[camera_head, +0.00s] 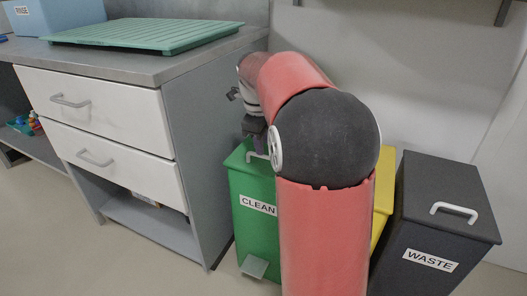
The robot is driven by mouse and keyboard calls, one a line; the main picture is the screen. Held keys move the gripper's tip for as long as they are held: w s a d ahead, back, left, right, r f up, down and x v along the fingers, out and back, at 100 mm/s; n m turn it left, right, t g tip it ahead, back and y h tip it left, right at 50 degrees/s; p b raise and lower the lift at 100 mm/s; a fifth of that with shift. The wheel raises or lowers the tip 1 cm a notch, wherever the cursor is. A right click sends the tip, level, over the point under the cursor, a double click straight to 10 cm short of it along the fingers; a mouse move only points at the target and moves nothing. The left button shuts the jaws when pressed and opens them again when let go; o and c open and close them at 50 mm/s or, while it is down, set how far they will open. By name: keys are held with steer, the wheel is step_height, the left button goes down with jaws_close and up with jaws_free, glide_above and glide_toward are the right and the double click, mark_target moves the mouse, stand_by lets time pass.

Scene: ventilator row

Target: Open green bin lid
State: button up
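The green bin (258,225) stands on the floor beside the cabinet, with a "CLEAN" label and a grey pedal (254,266) low on its front. Its green lid (238,160) looks closed. Part of a white handle (258,156) shows on the lid. My red and black arm covers the bin's right side and much of the lid. My gripper (254,128) points down just above the lid, close to the handle. The arm partly hides it, and I cannot tell whether its fingers are apart or touch the handle.
A dark "WASTE" bin (433,225) with a white lid handle stands at right. A yellow bin (383,195) is mostly hidden behind my arm. A grey cabinet (188,130) with white drawers is close on the left, a green tray (145,35) on top. A wall stands behind.

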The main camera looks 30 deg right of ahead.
mark_target(264, 168)
steer(key=shift+w+d+f, duration=0.1)
steer(key=shift+d+f, duration=0.05)
steer(key=shift+f, duration=0.7)
steer(key=shift+w+d+f, duration=0.1)
steer(key=shift+f, duration=0.75)
jaws_close()
